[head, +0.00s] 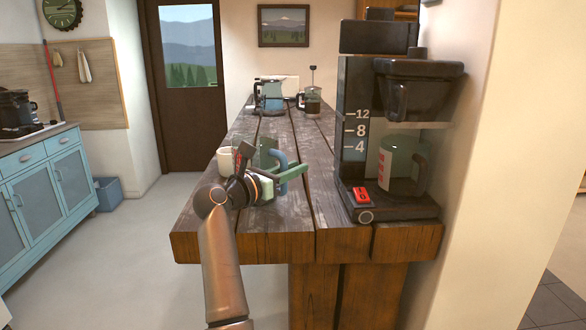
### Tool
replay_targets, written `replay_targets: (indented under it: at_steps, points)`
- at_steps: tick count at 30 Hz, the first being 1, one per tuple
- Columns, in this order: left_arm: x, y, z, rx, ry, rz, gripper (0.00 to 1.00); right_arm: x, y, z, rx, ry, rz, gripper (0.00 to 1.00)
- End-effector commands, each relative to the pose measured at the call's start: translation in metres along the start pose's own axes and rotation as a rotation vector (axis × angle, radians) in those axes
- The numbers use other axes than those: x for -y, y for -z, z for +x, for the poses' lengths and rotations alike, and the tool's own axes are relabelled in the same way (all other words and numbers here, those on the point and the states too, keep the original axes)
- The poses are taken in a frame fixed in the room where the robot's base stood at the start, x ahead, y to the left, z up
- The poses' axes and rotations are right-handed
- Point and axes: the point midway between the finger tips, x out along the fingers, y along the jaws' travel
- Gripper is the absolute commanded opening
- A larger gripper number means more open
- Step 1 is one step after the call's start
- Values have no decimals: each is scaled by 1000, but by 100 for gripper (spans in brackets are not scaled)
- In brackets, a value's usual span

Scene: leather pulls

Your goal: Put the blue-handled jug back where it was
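A clear jug with a blue handle (281,160) stands on the wooden table near its front, handle to the right. My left gripper (271,159) is in front of this jug and hides its lower part. Its fingers look spread apart, one dark and pointing up, one green and pointing right, close to the handle. I cannot tell whether they touch the jug. My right gripper is not in view. A coffee maker (355,105) stands on the table's right side, with a glass carafe (402,165) with a dark handle in it.
A white mug (225,160) stands just left of the jug. Farther back on the table (250,225) are another jug (270,95) and a press pot (313,104). The table's middle, between jug and coffee maker, is clear. A wall closes the right side.

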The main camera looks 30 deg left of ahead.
Motion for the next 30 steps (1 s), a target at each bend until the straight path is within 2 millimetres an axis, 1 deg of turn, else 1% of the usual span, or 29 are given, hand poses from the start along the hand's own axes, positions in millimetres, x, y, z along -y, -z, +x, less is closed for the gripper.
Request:
replay_targets:
  at_steps: [1, 8, 18, 20, 23, 30]
  points:
    - [0, 0, 0, -1, 0, -2, 27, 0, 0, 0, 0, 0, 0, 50]
    - [0, 0, 0, -1, 0, -1, 52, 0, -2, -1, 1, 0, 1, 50]
    - [0, -2, -2, -1, -1, 0, 52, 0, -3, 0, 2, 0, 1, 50]
    - [-1, -3, -8, -1, -1, 0, 52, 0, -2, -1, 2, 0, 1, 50]
    - [0, -3, -23, -1, -2, 1, 52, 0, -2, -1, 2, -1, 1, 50]
    - [-1, -3, -72, -1, -4, 1, 52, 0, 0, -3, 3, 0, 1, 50]
